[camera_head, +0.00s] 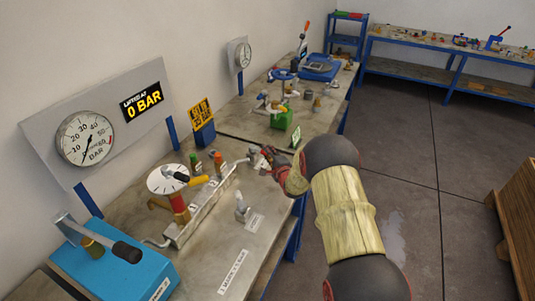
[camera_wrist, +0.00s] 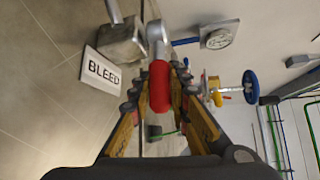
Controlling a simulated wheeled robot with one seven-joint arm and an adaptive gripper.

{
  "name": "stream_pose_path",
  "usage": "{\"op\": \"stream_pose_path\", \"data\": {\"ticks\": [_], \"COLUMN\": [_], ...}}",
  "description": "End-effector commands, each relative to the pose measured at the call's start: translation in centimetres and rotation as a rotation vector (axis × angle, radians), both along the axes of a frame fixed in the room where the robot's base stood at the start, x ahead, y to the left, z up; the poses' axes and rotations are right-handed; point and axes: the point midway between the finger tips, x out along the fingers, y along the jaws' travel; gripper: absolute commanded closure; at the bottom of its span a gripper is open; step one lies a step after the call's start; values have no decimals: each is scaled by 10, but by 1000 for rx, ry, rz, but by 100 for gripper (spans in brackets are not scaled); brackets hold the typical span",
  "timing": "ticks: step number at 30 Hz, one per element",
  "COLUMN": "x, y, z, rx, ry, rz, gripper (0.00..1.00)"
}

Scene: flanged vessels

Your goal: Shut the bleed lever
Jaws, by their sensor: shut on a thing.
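The bleed lever (camera_wrist: 159,86) has a red grip and a metal arm. In the wrist view it runs from between my fingers up to a metal fitting, beside a white plate (camera_wrist: 102,72) reading BLEED. My gripper (camera_wrist: 160,100) is shut on the red grip, with a finger on each side of it. In the head view my gripper (camera_head: 268,160) is at the far right end of the metal manifold (camera_head: 205,205) on the bench. There my fingers and wrist mostly hide the lever.
A blue pump (camera_head: 120,265) with a black-gripped handle is in front. A round dial (camera_head: 167,179) and green and orange-topped fittings stand by the manifold. Open floor (camera_head: 430,180) lies right.

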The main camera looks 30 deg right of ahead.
Motion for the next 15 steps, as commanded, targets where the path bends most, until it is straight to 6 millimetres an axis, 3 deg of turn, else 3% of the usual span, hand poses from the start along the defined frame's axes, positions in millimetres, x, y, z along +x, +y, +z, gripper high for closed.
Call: {"op": "stream_pose_path", "data": {"ticks": [15], "x": [-6], "y": [11], "z": [-4], "rx": [2], "ry": [4], "rz": [-121], "gripper": [100]}}
